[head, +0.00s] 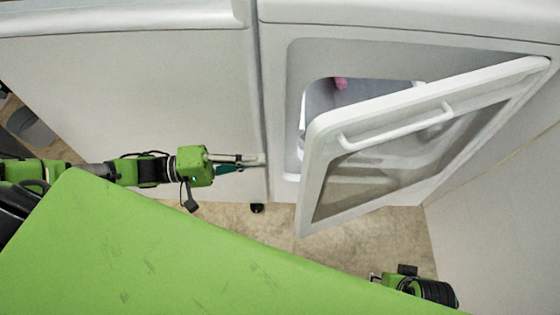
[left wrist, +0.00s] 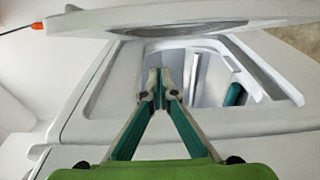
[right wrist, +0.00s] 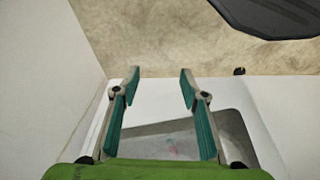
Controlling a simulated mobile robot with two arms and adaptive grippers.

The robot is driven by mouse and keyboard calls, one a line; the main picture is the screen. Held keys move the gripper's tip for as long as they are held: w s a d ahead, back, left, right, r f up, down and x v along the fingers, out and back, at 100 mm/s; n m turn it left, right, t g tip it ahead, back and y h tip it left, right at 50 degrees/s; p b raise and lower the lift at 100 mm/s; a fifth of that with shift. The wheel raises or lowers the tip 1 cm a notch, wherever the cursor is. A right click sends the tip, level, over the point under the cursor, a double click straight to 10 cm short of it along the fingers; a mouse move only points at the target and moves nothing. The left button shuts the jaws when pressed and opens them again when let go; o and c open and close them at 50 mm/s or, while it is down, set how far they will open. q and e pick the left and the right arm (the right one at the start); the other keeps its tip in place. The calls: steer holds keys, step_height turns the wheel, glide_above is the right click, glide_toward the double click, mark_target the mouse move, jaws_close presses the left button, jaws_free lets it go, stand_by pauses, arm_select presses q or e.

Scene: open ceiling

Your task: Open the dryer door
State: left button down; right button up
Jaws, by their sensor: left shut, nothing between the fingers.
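The white dryer (head: 275,110) stands at the right in the head view.
A second white appliance (head: 140,90) stands left of the dryer. A white wall (head: 500,220) closes off the right side. Bare brown floor (head: 370,235) lies below the door. A small pink item (head: 341,83) is inside the drum.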

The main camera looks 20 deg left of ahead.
arm_select(q)
steer(key=d, duration=1)
steer(key=shift+w+d+b, duration=0.4)
steer(key=shift+w, duration=0.05)
arm_select(e)
steer(key=v, duration=0.3)
steer(key=shift+w, duration=0.25)
steer(key=shift+r, duration=0.1)
